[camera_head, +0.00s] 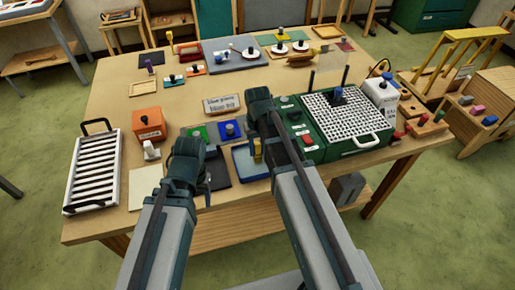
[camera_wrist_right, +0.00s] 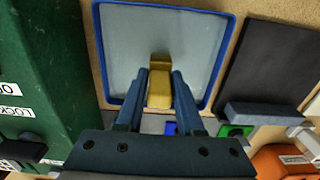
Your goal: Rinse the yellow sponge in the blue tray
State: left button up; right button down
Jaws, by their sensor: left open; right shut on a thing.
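The yellow sponge (camera_wrist_right: 160,90) is between the fingers of my right gripper (camera_wrist_right: 159,80) in the right wrist view, and the gripper is shut on it. The sponge also shows in the head view (camera_head: 257,150), partly hidden by my right arm. The blue tray (camera_wrist_right: 231,45) has a blue rim and a pale grey-blue inside. The sponge is over the tray's near part in the wrist view; I cannot tell whether it touches the bottom. In the head view the tray (camera_head: 240,171) is partly hidden by my right arm. My left gripper (camera_head: 190,178) is open to the left of the tray.
A dark flat panel (camera_wrist_right: 275,65) lies beside the tray. A green machine with a white grid top (camera_head: 345,120) stands to the right. An orange box (camera_head: 149,124) and a slatted white rack (camera_head: 93,172) are at the left.

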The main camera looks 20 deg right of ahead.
jog(key=shift+r, duration=0.1)
dwell(0.5)
jog(key=shift+r+p, duration=2.4)
jog(key=shift+p, duration=0.1)
notch_tip(320, 180, up, 3)
jog(key=p, duration=0.3)
